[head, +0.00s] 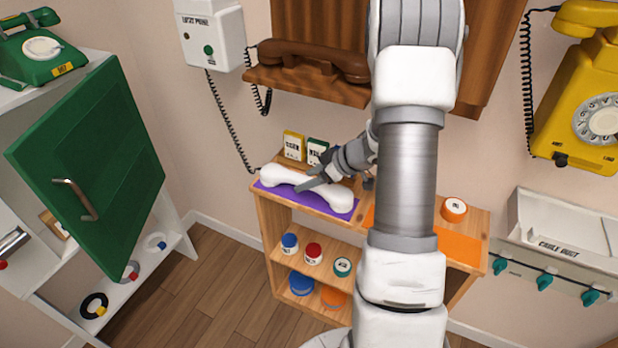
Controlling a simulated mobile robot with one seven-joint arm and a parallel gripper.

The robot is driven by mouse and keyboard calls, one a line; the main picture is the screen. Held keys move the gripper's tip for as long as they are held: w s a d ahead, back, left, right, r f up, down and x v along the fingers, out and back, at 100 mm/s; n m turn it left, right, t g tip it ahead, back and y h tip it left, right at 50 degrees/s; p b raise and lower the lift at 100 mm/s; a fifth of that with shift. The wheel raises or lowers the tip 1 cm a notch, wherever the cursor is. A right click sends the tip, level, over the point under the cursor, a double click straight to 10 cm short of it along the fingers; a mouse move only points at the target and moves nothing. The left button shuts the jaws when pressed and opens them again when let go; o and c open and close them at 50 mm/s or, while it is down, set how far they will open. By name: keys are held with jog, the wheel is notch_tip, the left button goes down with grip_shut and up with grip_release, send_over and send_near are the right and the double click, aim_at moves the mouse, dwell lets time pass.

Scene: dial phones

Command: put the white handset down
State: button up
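The white handset (335,195) lies lengthwise over the purple mat (308,200) on top of the wooden shelf unit. I cannot tell whether it rests on the mat or is just above it. My gripper (308,184) reaches in from the right and is at the middle of the handset. A dark finger shows across the handset's grip. The far side of the fingers is hidden, so I cannot tell whether they are closed on it. A black coiled cord (229,118) runs from the white wall phone (209,36) to the handset's left end.
A yellow box (294,146) and a green box (316,151) stand behind the handset. An orange mat (453,243) with an orange tub (454,209) is to the right. A brown handset (313,60) sits above. A green cabinet door (95,160) hangs open at left.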

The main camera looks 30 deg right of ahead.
jog(key=shift+r, duration=0.15)
jog(key=p+v, duration=0.4)
jog(key=v, duration=0.6)
jog(key=shift+s+d+r, duration=0.1)
jog(key=shift+s+r, duration=0.05)
jog(key=shift+r, duration=0.15)
jog(key=shift+s+d+r, duration=0.3)
jog(key=shift+s+r, duration=0.1)
jog(key=shift+s, duration=0.05)
